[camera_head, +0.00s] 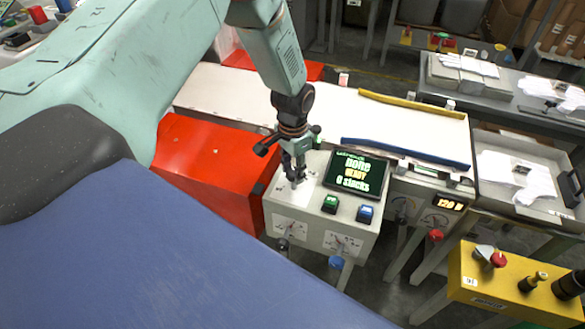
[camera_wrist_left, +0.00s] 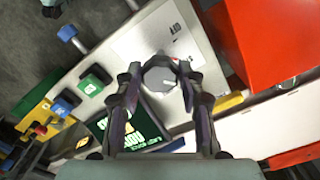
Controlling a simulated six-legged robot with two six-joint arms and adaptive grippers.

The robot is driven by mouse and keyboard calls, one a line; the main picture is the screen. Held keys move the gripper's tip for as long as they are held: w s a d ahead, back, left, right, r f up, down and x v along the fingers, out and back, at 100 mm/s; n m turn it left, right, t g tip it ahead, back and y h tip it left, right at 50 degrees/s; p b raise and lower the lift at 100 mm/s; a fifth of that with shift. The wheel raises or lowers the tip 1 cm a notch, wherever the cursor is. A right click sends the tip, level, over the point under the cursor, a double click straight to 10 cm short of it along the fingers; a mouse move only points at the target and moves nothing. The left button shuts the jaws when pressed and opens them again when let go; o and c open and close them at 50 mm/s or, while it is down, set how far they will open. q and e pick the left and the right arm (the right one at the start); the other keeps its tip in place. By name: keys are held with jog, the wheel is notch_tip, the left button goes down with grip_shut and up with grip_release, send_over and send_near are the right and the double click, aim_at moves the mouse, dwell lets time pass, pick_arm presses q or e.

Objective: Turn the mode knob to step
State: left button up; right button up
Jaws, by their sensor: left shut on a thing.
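The grey mode knob (camera_wrist_left: 158,76) sits on a white label plate on the control box (camera_head: 331,220). In the left wrist view it is between my left gripper's fingertips (camera_wrist_left: 160,72). A light mark shows on the knob's lower right edge; the labels around it are too small to read. In the head view my left gripper (camera_head: 294,175) points down onto the box's top left part and hides the knob. It is shut on the knob. My right gripper is not in view.
A dark screen (camera_head: 356,173) with green and yellow text, a green button (camera_head: 330,204) and a blue button (camera_head: 365,214) are beside the knob. A red housing (camera_head: 205,165) stands to the left. A white conveyor (camera_head: 385,124) lies behind, with a yellow box (camera_head: 520,285) at right.

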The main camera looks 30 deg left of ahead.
aim_at(293, 172)
pick_arm(q)
jog(key=o, duration=0.8)
jog(key=shift+w, duration=0.1)
jog(key=o, duration=0.4)
jog(key=shift+w+f, duration=0.1)
jog(key=shift+r, duration=6.05)
jog(key=shift+s, duration=0.2)
jog(key=shift+w, duration=0.1)
